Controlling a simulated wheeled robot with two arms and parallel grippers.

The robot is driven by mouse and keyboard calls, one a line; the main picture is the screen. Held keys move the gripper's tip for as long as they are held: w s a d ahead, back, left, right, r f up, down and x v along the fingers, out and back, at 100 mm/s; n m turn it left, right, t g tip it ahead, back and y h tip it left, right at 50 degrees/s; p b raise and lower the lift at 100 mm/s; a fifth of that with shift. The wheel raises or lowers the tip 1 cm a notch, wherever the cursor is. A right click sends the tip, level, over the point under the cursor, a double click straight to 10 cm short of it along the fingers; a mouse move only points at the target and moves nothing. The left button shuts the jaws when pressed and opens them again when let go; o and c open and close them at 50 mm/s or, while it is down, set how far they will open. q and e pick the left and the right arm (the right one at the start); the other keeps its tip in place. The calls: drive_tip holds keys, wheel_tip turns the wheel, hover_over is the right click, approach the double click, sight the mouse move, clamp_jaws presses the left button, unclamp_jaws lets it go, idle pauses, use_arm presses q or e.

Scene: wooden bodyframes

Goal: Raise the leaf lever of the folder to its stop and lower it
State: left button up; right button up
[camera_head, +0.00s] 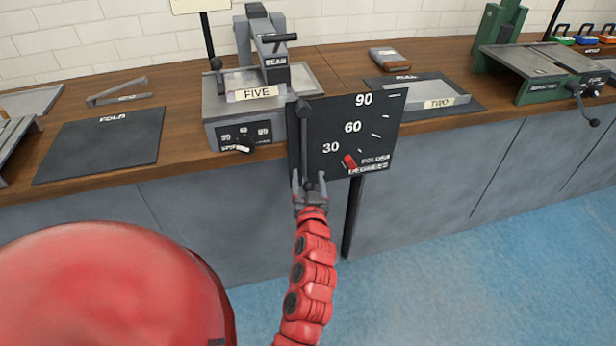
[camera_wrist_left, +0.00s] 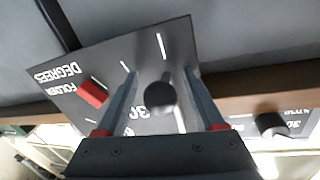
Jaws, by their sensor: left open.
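The grey folder (camera_head: 214,105) stands on the bench, with a clamp handle marked BEAM (camera_head: 276,62) on top and a FIVE label. At its right side is a black degree plate (camera_head: 375,125) marked 30, 60 and 90, with a red pointer (camera_head: 350,161) below the 30. The dark leaf lever (camera_head: 304,145) hangs down along the plate's left edge. Its round dark knob (camera_wrist_left: 160,97) is between the fingers in the left wrist view. My left gripper (camera_head: 308,187) is open around the knob; contact cannot be told. My right gripper is not in view.
A black mat (camera_head: 103,144) lies left of the folder. Another dark mat with a plate labelled TWO (camera_head: 432,104) lies to the right. A green machine (camera_head: 535,65) stands farther right. The blue floor in front of the grey cabinets is clear.

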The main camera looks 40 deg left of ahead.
use_arm(q)
drive_tip(key=shift+w+a, duration=0.1)
drive_tip(key=shift+c, duration=0.3)
clamp_jaws()
drive_tip(key=shift+f, duration=0.1)
idle(1.1)
